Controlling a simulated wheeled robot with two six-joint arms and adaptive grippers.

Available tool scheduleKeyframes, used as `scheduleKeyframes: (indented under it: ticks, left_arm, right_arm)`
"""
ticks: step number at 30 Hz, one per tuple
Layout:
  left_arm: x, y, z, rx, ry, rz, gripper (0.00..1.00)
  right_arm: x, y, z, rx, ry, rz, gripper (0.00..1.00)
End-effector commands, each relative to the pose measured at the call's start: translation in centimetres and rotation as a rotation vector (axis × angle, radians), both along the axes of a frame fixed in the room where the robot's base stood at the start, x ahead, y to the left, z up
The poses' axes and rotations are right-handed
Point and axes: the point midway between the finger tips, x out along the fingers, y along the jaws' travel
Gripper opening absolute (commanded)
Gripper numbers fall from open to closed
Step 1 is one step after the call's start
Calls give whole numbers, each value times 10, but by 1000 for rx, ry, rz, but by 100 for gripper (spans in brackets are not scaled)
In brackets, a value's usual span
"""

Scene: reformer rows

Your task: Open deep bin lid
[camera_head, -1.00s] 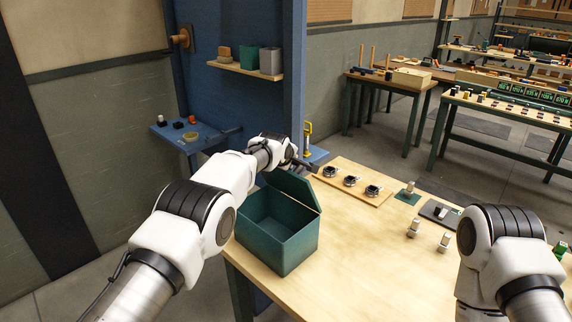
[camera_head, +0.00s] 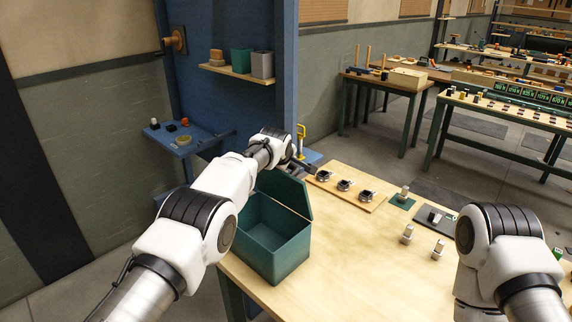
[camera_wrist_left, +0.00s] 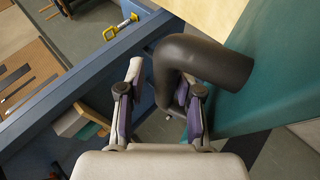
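The deep bin (camera_head: 275,249) is a teal open-topped box at the left end of the wooden table. Its lid (camera_head: 283,192) stands raised at the bin's far side, and the inside of the bin shows. My left gripper (camera_head: 304,168) is behind the lid's top edge, partly hidden. In the left wrist view, a thick dark curved handle (camera_wrist_left: 207,60) comes off the teal lid (camera_wrist_left: 280,75) and bends down between the fingers of my left gripper (camera_wrist_left: 165,90). The fingers are apart, with a gap beside the handle. My right gripper is out of view; only that arm shows.
A wooden board (camera_head: 345,186) with several small round devices lies behind the bin to the right. Small blocks and a dark plate (camera_head: 436,217) stand further right. A blue panel with a shelf (camera_head: 235,74) rises behind. The table's front middle is clear.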

Motion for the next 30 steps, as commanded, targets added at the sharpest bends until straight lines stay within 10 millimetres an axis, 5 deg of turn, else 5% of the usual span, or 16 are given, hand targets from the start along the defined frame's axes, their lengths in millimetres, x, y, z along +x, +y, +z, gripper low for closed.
scheduleKeyframes:
  ticks: [16, 30]
  left_arm:
    - [-4, 0, -1, 3, 11, 0, 31]
    - [-59, 6, 52, 3, 7, 1, 31]
  right_arm:
    - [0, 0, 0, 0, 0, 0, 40]
    - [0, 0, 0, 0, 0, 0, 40]
